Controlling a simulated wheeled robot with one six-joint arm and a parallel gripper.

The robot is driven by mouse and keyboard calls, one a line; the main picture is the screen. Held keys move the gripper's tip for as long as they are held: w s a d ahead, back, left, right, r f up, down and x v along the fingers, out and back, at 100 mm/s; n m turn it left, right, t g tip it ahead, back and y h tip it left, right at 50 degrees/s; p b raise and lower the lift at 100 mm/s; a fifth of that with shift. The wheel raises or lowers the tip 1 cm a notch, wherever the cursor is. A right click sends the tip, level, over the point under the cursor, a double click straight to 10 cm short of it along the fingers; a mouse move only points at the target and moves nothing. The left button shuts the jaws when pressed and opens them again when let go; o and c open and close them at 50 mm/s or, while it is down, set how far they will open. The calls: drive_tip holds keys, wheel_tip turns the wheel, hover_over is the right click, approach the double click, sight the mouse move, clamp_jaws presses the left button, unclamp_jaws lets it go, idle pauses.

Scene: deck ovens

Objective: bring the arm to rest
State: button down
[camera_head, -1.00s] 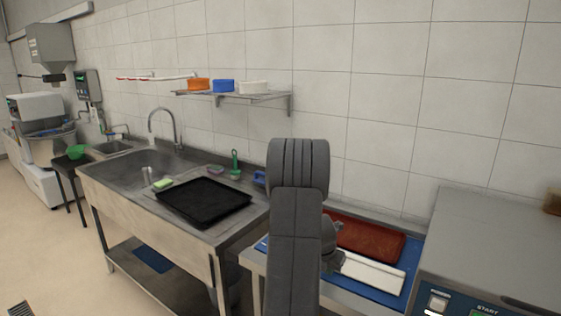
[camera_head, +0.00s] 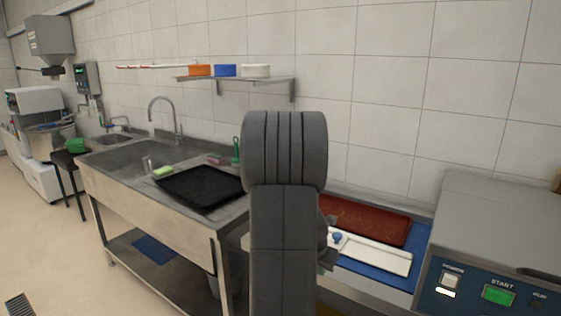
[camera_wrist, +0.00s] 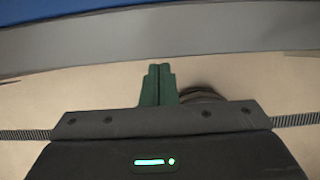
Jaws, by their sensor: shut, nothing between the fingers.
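My arm stands upright in the middle of the head view, its grey links hiding part of the counter behind it. My gripper (camera_wrist: 159,85) shows in the wrist view, its two green fingers together with nothing between them. Below the fingers in that view is the dark gripper body with a lit green indicator. The gripper's fingers are hidden in the head view.
A steel sink bench with a black tray (camera_head: 202,188) is left of my arm. A red-brown board (camera_head: 365,219) and a white tray (camera_head: 372,252) lie on a blue surface to the right. A machine with a START button (camera_head: 499,295) stands far right.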

drive_tip(key=s+a+r, duration=0.3)
drive_tip(key=s+r, duration=0.2)
drive_tip(key=r, duration=0.3)
drive_tip(key=shift+s+a+p, duration=0.2)
drive_tip(key=shift+a+p, duration=0.1)
drive_tip(key=shift+p, duration=0.05)
